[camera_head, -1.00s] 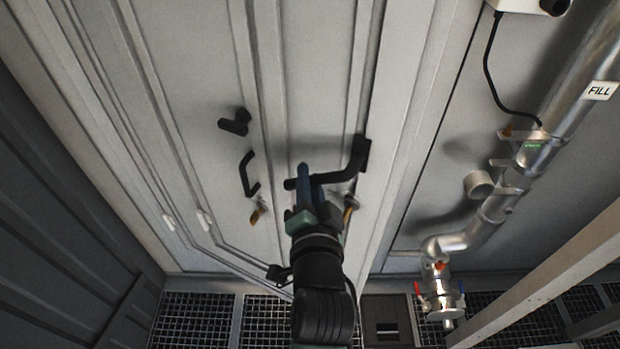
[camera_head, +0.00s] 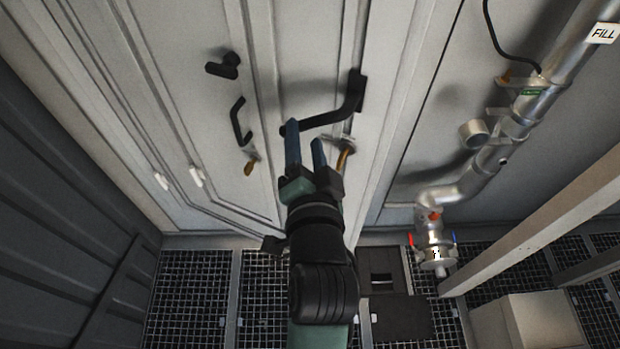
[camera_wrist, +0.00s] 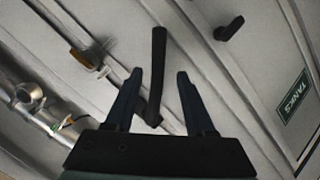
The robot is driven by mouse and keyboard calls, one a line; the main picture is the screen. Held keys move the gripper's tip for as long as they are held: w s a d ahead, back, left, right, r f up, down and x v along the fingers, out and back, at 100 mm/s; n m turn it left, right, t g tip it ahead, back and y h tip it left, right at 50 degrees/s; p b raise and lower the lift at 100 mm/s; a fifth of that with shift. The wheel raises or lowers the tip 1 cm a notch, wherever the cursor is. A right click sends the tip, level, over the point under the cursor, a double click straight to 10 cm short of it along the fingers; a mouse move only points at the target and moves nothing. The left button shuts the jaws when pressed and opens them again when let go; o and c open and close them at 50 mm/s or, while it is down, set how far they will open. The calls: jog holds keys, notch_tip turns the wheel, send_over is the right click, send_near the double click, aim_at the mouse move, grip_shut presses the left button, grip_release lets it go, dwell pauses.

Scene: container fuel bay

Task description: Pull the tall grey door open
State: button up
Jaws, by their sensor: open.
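The tall grey door (camera_head: 305,45) fills the upper middle of the head view, with vertical ribs. A long bent black handle (camera_head: 340,112) stands out from it; in the wrist view the handle (camera_wrist: 158,52) runs down into the space between the fingers as pictured. My gripper (camera_head: 305,136) has its two blue fingers apart and holds nothing. Its fingertips point up at the door, close to the handle's free left end. I cannot tell whether the handle is between the fingers or beyond them. Whether the door stands ajar cannot be made out.
A black lever (camera_head: 224,66) and a black pull handle (camera_head: 238,122) sit to the left. A metal fill pipe (camera_head: 478,180) runs down on the right, with a slanting beam (camera_head: 545,225) before it. A light box (camera_head: 530,322) stands on the grated floor (camera_head: 195,285).

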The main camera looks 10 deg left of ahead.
jog(key=b+v, duration=0.1)
jog(key=v, duration=0.8)
